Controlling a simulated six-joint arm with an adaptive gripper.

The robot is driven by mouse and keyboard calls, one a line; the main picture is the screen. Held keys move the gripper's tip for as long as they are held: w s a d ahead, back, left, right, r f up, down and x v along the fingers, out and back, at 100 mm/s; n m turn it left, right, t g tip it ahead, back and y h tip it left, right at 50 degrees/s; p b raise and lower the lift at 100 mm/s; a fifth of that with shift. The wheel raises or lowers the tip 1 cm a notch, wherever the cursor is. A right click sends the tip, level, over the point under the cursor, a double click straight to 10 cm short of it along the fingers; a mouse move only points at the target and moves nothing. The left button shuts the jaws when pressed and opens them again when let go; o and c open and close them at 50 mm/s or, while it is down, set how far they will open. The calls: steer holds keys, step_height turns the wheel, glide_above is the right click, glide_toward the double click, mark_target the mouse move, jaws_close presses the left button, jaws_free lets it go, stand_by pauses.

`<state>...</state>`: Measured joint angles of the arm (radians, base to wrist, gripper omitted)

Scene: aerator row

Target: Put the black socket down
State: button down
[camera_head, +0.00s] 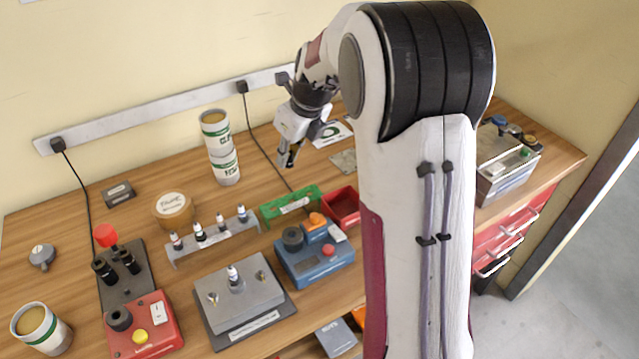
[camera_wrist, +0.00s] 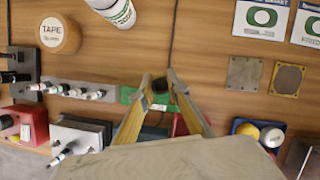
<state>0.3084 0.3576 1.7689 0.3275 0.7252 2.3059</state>
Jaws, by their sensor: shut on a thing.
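My gripper (camera_head: 290,154) hangs in the air over the back middle of the bench, in front of the wall. In the wrist view my gripper (camera_wrist: 159,82) has its two fingers shut on the black socket (camera_wrist: 160,86), a small dark piece between the tips. In the head view the socket is too small and dark to tell apart from the fingertips. The green tray (camera_head: 291,206) and the red tray (camera_head: 342,208) stand below the gripper and nearer the front. In the wrist view the green tray (camera_wrist: 130,95) shows partly behind the left finger.
A rack (camera_head: 212,237) with several small aerators stands left of the green tray. A blue box (camera_head: 314,258), a grey fixture (camera_head: 238,296) and a red box (camera_head: 145,325) stand in front. Stacked cups (camera_head: 220,148) and a tape roll (camera_head: 174,208) stand behind. Bare wood surrounds the cups.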

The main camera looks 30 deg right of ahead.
steer(key=s+d+m+h, duration=0.1)
steer(key=s+d+m, duration=0.1)
steer(key=d, duration=0.9)
steer(key=shift+s+d+m, duration=0.25)
steer(key=shift+s+m, duration=0.05)
steer(key=shift+m, duration=0.5)
steer(key=shift+f, duration=0.1)
glide_above(333, 183)
steer(key=s, duration=0.2)
steer(key=shift+w+a+f, duration=0.1)
steer(key=shift+w+f, duration=0.05)
steer(key=shift+f, duration=1.4)
steer(key=shift+w+f, duration=0.1)
steer(key=shift+f, duration=1.45)
steer(key=shift+f, duration=1.9)
steer(key=shift+f, duration=0.15)
steer(key=c, duration=2)
jaws_free()
